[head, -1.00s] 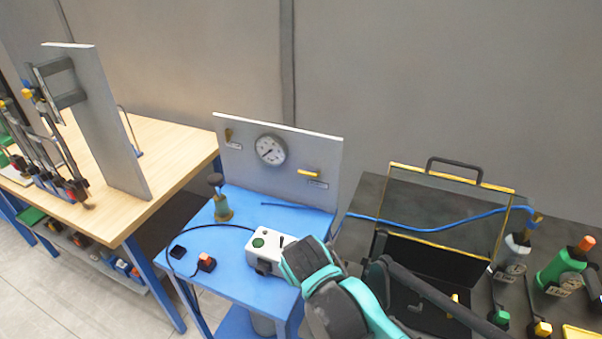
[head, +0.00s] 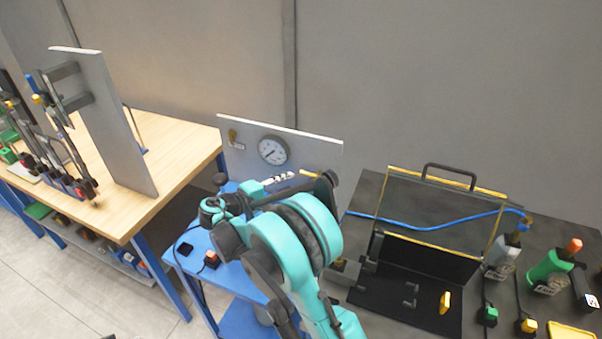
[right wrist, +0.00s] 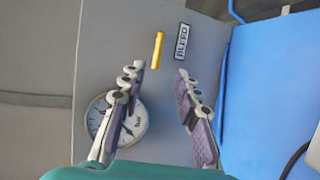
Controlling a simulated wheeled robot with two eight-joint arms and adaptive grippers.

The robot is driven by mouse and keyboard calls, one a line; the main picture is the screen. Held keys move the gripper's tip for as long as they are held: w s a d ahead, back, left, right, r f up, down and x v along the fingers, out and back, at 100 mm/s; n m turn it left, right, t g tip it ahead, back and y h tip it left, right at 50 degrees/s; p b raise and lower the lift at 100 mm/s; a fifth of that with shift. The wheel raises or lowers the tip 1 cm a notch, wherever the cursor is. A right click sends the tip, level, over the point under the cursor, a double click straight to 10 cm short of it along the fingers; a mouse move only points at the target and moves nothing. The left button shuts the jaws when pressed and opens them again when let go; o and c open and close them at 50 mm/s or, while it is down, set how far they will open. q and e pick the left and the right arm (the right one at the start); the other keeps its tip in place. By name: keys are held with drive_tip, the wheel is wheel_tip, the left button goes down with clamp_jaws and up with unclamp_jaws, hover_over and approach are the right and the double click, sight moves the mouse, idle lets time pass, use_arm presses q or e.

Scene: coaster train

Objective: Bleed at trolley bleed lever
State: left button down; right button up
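The yellow bleed lever (head: 309,173) is on the right side of the grey gauge panel on the blue trolley (head: 188,263). In the right wrist view the lever (right wrist: 157,50) stands beside a BLEED label (right wrist: 182,42). My right gripper (head: 290,182) is in front of the panel, near the lever. In the right wrist view its fingers are spread apart with nothing between them, and the lever lies just beyond the fingertips. The pressure gauge (head: 273,150) is on the panel; in the right wrist view one finger partly covers it. My left gripper is out of view.
A wooden bench (head: 185,140) with an upright board stands at left. A dark table at right holds an open case (head: 440,215), a blue hose (head: 425,227) and bottles. My right arm covers much of the trolley top. A red-topped switch (head: 211,259) sits at its front.

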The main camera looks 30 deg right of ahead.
drive_tip(key=shift+h, duration=0.3)
drive_tip(key=x, duration=0.4)
drive_tip(key=b+x, duration=0.1)
drive_tip(key=x, duration=0.2)
drive_tip(key=shift+w+d+f, duration=0.15)
drive_tip(key=shift+w+d, duration=0.1)
drive_tip(key=shift+w, duration=0.1)
clamp_jaws()
